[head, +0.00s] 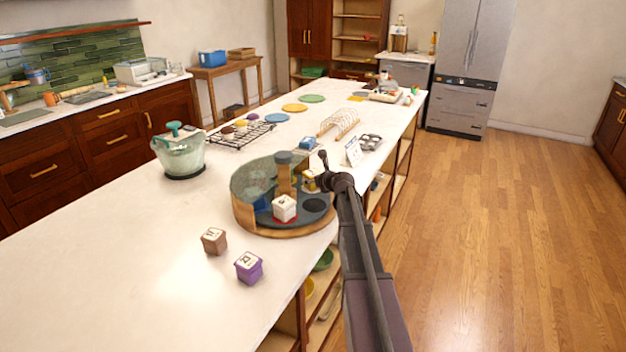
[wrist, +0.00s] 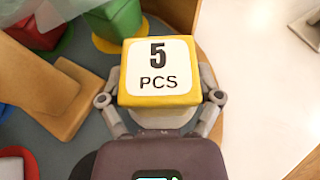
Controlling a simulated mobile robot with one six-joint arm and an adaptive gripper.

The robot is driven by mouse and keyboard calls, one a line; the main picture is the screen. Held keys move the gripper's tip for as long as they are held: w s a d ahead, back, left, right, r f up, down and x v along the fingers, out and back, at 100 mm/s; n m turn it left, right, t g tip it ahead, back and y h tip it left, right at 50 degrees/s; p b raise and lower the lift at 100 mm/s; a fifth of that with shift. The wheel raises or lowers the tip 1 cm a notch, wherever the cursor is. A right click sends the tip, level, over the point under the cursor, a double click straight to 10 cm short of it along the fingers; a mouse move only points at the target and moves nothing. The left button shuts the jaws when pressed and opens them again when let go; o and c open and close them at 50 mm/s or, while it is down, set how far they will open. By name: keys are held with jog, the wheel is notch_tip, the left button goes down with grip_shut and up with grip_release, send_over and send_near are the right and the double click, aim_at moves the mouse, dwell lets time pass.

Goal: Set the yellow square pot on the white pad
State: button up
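The yellow square pot (wrist: 159,99) has a white "5 PCS" label on its lid and sits between the two fingers of my gripper (wrist: 160,85) in the wrist view. The fingers press against its left and right sides. In the head view the yellow pot (head: 310,182) is partly hidden by my gripper (head: 318,177), at the right side of the round carousel (head: 290,232). A white surface, apparently the white pad (wrist: 165,119), shows just below the pot's near edge in the wrist view. Whether the pot touches it I cannot tell.
A white pot (head: 284,208) stands on a red pad in the carousel, beside wooden dividers. A brown pot (head: 214,241) and a purple pot (head: 249,267) stand on the counter in front.

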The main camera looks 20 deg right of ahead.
jog(key=shift+o, duration=0.2)
jog(key=shift+r, duration=0.15)
jog(key=shift+s+r, duration=0.1)
jog(key=p+v, duration=0.4)
jog(key=v, duration=0.7)
jog(key=shift+s+p, duration=0.35)
jog(key=shift+s, duration=0.05)
dwell(1.4)
